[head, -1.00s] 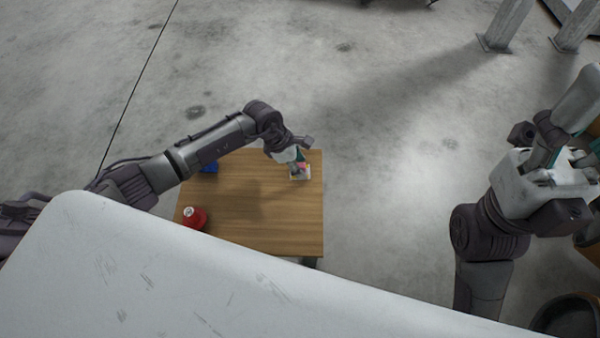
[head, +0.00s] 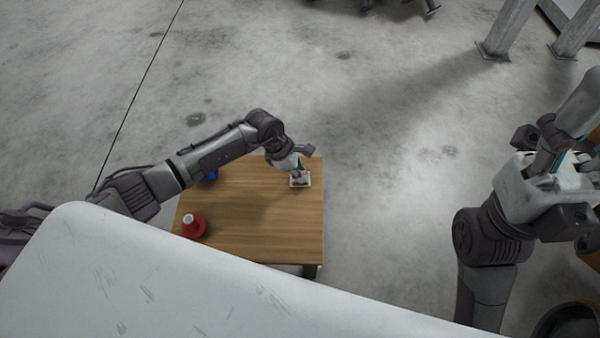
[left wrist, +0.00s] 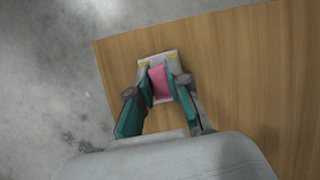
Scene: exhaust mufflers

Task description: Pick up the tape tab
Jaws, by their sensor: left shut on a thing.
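My left gripper (left wrist: 160,96) reaches down to the far right corner of the wooden table in the head view, where it also shows (head: 300,177). Its two teal fingers are shut on a pink piece (left wrist: 159,82), which looks like the tape tab. Beneath it is a small pale tray or card (left wrist: 158,56) with yellow marks at its corners, which also shows in the head view (head: 302,184). Whether the pink piece still touches it I cannot tell. My right gripper (head: 550,165) is at the right of the head view, off the table; its fingers are mostly hidden.
The wooden table (head: 265,220) carries a red object with a white top (head: 193,226) at its front left and a blue object (head: 210,176) partly behind my left arm. The table's middle is clear. Grey posts (head: 505,30) stand at the upper right.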

